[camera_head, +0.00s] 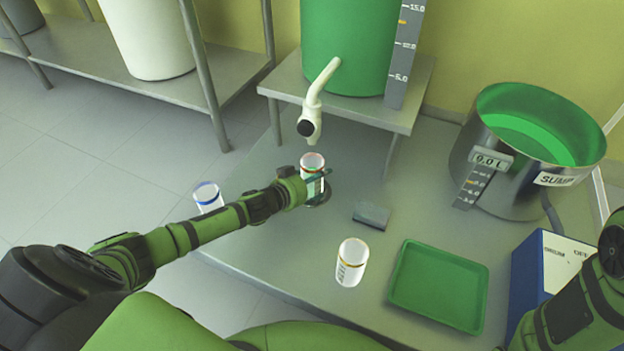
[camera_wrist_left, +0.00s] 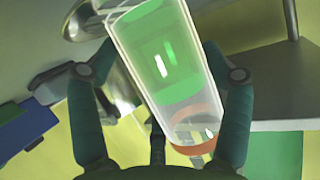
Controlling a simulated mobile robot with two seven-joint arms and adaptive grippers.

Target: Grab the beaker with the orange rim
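A clear beaker with an orange-red rim (camera_head: 312,162) stands below the tap, with green showing in it. My left gripper (camera_head: 318,184) is at this beaker. In the left wrist view the beaker (camera_wrist_left: 160,65) lies between the two fingers of my left gripper (camera_wrist_left: 160,48), tilted in the picture, its orange band towards the bottom. The fingertips are close along both sides of it; whether both touch it I cannot tell. My right gripper is out of view; only part of that arm shows at the lower right.
A white tap (camera_head: 314,100) hangs from the green tank (camera_head: 348,45) just above the beaker. A blue-rimmed beaker (camera_head: 207,195) and a yellow-rimmed beaker (camera_head: 352,262) stand apart. A green tray (camera_head: 438,285), a steel sump (camera_head: 510,165) and a blue-white box (camera_head: 548,268) are to the right.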

